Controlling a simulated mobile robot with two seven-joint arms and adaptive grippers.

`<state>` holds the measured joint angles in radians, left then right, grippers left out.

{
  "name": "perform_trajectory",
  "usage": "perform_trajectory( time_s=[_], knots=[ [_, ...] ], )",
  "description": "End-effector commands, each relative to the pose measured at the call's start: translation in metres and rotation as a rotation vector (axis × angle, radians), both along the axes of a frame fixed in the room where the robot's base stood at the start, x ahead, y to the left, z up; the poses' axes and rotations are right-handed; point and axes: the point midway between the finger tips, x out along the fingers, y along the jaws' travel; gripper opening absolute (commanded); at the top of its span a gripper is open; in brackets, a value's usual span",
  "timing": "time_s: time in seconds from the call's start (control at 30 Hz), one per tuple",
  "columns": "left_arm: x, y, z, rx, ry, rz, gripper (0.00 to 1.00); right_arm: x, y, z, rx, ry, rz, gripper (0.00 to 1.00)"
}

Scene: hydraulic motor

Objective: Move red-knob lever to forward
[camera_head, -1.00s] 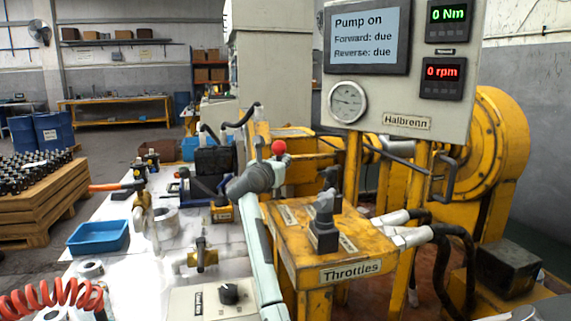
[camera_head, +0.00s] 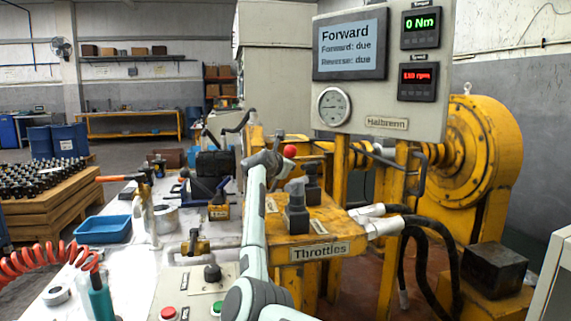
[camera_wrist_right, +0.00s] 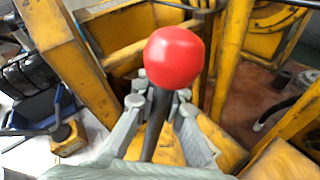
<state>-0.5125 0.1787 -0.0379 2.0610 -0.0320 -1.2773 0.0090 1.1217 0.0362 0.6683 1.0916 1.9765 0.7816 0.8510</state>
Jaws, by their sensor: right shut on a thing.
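The red knob (camera_head: 290,151) tops a dark lever at the back of the yellow throttle stand (camera_head: 332,228). In the right wrist view the knob (camera_wrist_right: 174,57) is large and round, with its dark shaft (camera_wrist_right: 155,128) below it. My right gripper (camera_wrist_right: 160,104) is shut around the shaft just under the knob. In the head view my right gripper (camera_head: 273,160) is beside the knob, and my arm partly hides the lever. The display (camera_head: 350,50) reads "Forward", with "Forward: due" and "Reverse: due" below. My left gripper is not in view.
Two dark throttle handles (camera_head: 296,208) stand close to the right of my arm. A panel with red and green buttons (camera_head: 168,312) is at the lower left. Black hoses (camera_head: 440,235) hang at right. A blue tray (camera_head: 103,229) lies on the white bench.

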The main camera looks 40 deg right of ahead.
Motion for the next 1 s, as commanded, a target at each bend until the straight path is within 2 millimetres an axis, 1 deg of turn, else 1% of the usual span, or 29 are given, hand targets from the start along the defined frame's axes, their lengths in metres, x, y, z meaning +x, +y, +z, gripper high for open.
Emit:
perform_trajectory(
  time_s=[0.03,0.23,0.27,0.4,0.67,0.77,0.87,1.0],
  knots=[
    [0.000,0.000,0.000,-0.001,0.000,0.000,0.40,-0.001,-0.002,0.001,0.004,-0.006,-0.003,0.00],
    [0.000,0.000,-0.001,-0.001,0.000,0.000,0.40,-0.002,-0.003,0.001,0.003,-0.007,-0.003,0.00],
    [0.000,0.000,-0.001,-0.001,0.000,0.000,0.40,-0.002,-0.003,0.001,0.003,-0.007,-0.003,0.09],
    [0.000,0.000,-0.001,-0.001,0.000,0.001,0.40,-0.001,-0.002,0.001,0.003,-0.006,-0.003,0.25],
    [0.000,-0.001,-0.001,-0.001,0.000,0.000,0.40,-0.001,-0.001,0.001,0.002,-0.005,-0.002,0.25],
    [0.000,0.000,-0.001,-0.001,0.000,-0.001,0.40,-0.002,0.003,0.002,0.002,-0.005,0.000,0.25],
    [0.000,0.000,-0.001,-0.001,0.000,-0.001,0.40,-0.008,0.015,0.005,0.003,-0.008,0.000,0.25],
    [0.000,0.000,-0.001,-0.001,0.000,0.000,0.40,-0.022,0.039,0.011,0.004,-0.008,0.000,0.25]
  ],
)
